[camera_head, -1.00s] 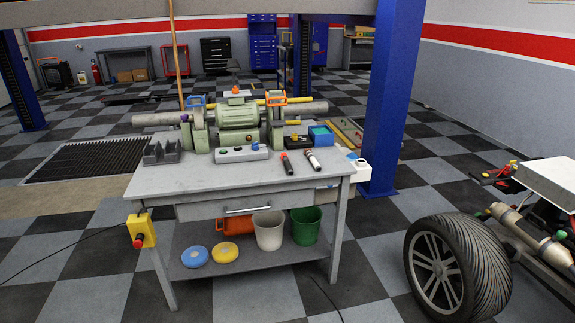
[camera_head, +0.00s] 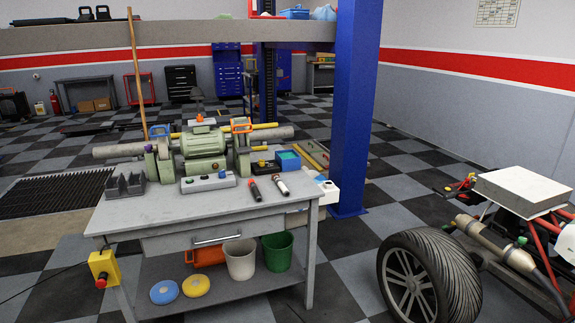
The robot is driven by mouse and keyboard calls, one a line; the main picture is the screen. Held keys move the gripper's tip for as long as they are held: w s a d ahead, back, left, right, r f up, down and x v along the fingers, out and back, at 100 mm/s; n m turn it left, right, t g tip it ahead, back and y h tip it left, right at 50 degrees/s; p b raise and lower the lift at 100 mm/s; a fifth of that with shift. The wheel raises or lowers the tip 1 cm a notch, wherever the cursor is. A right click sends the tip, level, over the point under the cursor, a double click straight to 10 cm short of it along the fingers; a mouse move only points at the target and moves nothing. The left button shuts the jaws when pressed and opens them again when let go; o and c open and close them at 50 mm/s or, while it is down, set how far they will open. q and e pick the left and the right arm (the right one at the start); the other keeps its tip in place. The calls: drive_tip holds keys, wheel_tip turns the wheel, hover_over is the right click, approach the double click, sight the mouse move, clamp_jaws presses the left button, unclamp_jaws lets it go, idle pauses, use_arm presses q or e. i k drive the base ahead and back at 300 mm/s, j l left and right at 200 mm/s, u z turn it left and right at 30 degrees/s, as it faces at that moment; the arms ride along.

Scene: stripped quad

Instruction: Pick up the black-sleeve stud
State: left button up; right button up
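Two short stud-like pieces lie on the right front of the grey workbench (camera_head: 165,212). The left one, with a mostly black body and a reddish end, looks like the black-sleeve stud (camera_head: 255,191). The other is a stud with a pale body and dark end (camera_head: 281,186), lying just to its right with a small gap between them. Fine details are too small to tell. Neither of my grippers shows in the view, and nothing touches the studs.
A green bench grinder (camera_head: 204,147) and a grey control box (camera_head: 208,181) stand behind and left of the studs. A blue-topped box (camera_head: 288,160) sits behind them. A blue post (camera_head: 352,110) rises behind the bench's right side. A wheeled chassis with a tire (camera_head: 445,275) stands at right.

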sight(256, 193)
drive_tip(key=i+l, duration=1)
drive_tip(key=l, duration=0.15)
